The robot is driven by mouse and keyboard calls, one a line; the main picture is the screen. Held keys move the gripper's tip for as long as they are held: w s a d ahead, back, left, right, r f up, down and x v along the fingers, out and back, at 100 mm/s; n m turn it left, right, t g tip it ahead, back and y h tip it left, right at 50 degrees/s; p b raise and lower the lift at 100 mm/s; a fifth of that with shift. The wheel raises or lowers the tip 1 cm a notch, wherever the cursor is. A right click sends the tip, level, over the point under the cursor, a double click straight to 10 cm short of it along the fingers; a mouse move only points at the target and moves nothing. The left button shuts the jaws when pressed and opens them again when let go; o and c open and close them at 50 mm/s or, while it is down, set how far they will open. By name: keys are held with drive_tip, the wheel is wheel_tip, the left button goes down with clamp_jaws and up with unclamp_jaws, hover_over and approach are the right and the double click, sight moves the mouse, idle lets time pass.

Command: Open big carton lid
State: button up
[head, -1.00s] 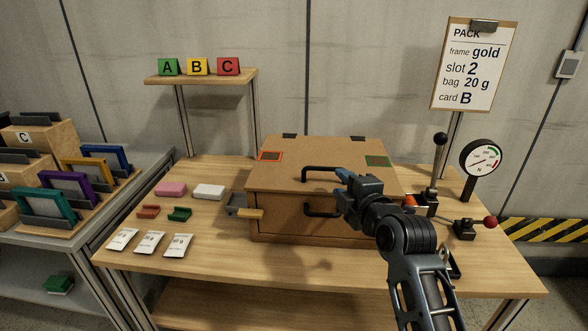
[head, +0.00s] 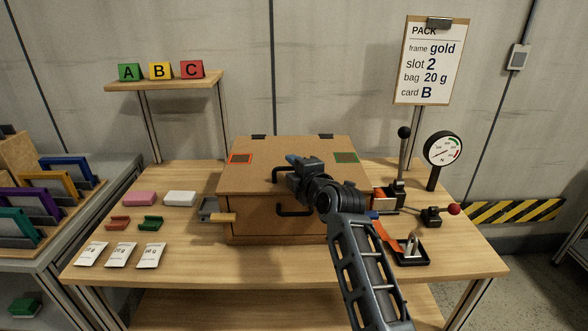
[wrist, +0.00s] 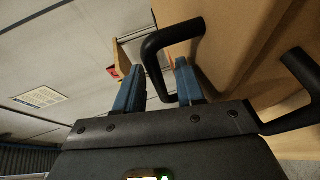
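The big carton (head: 262,215) is a brown box in the middle of the bench. Its lid (head: 300,147) lies flat and closed, with a red-framed patch and a green-framed patch on top. A black lid handle (head: 276,176) sits at the lid's front edge, partly hidden by my gripper (head: 298,163). In the wrist view, the lid handle (wrist: 150,52) reaches between the two blue fingertips of my gripper (wrist: 157,80). The fingers are apart, with visible gaps to the handle bar. A second black handle (head: 292,210) is on the carton's front; it also shows in the wrist view (wrist: 302,70).
A grey tray with a wooden handle (head: 222,217) sticks out at the carton's left. Pink (head: 139,199) and white (head: 180,198) blocks and several packets lie left. Levers (head: 403,160), a gauge (head: 443,150) and a black tray (head: 411,254) stand right.

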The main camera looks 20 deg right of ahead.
clamp_jaws()
idle(0.4)
drive_tip(key=shift+r, duration=0.1)
